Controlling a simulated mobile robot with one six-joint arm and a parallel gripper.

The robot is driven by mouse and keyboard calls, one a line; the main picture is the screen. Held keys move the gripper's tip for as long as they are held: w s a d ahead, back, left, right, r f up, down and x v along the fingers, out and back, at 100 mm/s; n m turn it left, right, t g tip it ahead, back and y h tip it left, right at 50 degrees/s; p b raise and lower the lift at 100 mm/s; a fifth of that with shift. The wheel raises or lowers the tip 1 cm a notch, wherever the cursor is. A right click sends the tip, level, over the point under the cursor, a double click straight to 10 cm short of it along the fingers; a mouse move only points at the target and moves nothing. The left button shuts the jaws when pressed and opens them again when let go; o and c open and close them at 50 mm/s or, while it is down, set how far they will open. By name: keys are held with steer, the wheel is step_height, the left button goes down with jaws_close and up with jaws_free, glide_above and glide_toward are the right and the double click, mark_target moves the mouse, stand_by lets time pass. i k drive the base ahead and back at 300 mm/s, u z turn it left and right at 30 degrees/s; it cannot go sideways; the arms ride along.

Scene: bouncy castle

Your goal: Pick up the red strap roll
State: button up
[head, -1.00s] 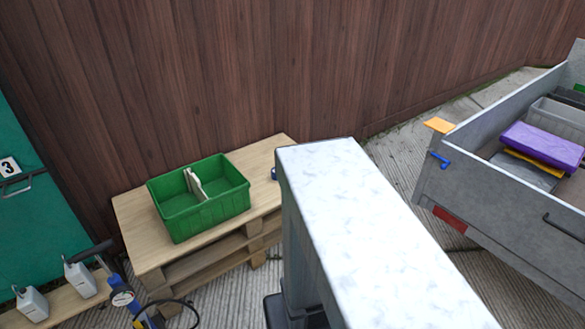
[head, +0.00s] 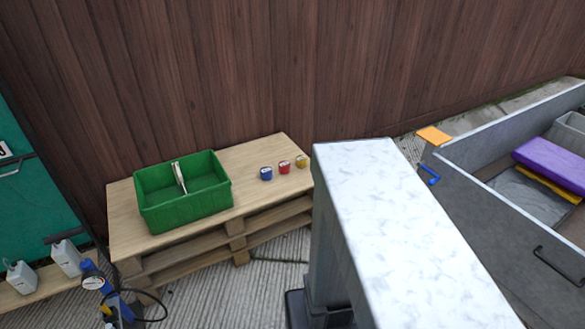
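The red strap roll (head: 284,167) sits on the wooden pallet stack (head: 245,158), in the middle of a short row. A blue roll (head: 266,173) is to its left and a yellow roll (head: 301,161) is to its right, both close beside it. A green divided crate (head: 184,207) stands on the same pallets, farther left. My gripper is not in view.
A large pale grey column-like body, probably mine, fills the lower middle, close to the pallets' right end. A grey trailer (head: 505,205) with purple and yellow items stands right. White canisters (head: 67,257) and a pump (head: 95,283) are lower left. A brown fence (head: 240,70) stands behind.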

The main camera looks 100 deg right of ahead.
mark_target(283, 166)
steer(key=k, duration=1.55)
steer(key=z, duration=1.2)
steer(key=i, duration=1.05)
